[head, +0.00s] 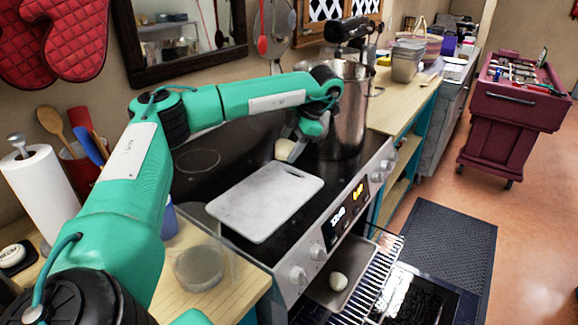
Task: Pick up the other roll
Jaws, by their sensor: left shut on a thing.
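My left gripper (301,143) is beyond the far edge of the white cutting board (262,200), over the black stove top. It is shut on a pale roll (284,149), which shows at its left side and is partly hidden by the fingers. I cannot tell whether this roll touches the stove. Another pale roll (338,281) lies on a grey baking tray (322,297) at the open oven, low in front of the stove. My right gripper is not in view.
A large steel pot (343,105) stands just right of my left gripper. The oven rack (375,268) sticks out below the control panel. A clear round container (199,268) and a paper towel roll (42,190) are on the left counter. The cutting board is bare.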

